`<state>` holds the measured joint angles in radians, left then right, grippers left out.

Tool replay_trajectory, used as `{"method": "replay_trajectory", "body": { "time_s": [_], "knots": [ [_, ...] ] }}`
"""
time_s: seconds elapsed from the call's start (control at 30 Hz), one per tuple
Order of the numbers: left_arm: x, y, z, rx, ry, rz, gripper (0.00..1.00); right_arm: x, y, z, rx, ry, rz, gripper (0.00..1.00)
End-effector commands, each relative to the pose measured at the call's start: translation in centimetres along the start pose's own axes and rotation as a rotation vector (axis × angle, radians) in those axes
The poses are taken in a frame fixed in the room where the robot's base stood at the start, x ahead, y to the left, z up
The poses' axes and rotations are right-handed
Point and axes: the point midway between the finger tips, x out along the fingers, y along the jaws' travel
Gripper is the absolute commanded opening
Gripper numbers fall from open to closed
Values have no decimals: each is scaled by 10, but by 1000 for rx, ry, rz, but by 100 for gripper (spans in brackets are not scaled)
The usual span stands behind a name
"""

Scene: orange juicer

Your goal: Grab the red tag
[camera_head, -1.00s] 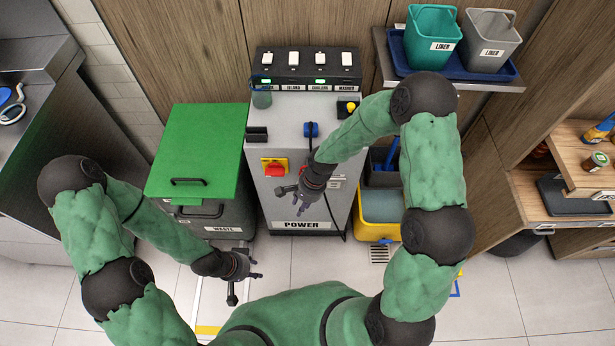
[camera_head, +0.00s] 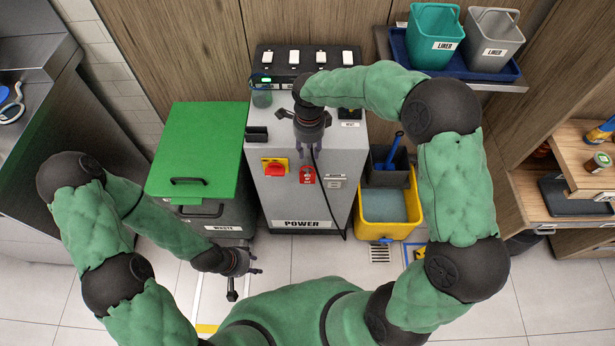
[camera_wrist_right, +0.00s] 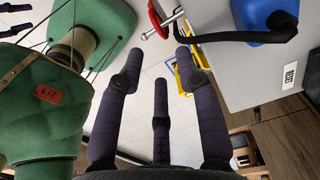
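A red tag (camera_head: 307,174) hangs on the front of the grey power cabinet, right of a red-and-yellow switch. In the right wrist view a red part (camera_wrist_right: 158,18) with a metal pin shows past the fingertips; I cannot tell if it is the tag. My right gripper (camera_head: 307,122) is above the tag in the head view, over the cabinet's front top edge. Its fingers (camera_wrist_right: 152,75) are spread and empty. My left gripper (camera_head: 246,282) is low in front of the waste bin, fingers apart and empty.
The grey power cabinet (camera_head: 290,215) stands between the green-lidded waste bin (camera_head: 200,145) and a yellow bucket (camera_head: 390,228). A black cable (camera_head: 328,205) hangs down its front. A blue part (camera_wrist_right: 262,20) is close to the right fingers.

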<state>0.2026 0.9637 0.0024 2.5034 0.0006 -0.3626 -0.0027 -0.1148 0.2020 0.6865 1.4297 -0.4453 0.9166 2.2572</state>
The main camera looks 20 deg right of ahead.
Motion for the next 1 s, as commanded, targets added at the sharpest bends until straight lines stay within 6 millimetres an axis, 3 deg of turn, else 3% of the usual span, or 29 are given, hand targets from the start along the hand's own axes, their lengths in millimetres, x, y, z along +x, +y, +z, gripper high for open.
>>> {"method": "replay_trajectory", "body": {
  "time_s": [0.1, 0.37, 0.6, 0.9, 1.0],
  "knots": [
    [7, -2, 0, 0, 0, 0, 40, 19, 0, 0, 0, 0, 1, 35],
    [13, -5, 0, 0, 0, 0, 40, 36, -1, 2, -1, -1, 0, 35],
    [28, -10, -1, 0, 0, 0, 40, 71, -1, 4, -1, -1, 1, 35],
    [28, -10, -1, 0, 0, 0, 40, 76, -1, 4, -1, -2, 0, 35],
    [28, -10, -1, 0, 0, 0, 40, 76, -1, 4, -1, -2, 0, 10]
  ]
}}
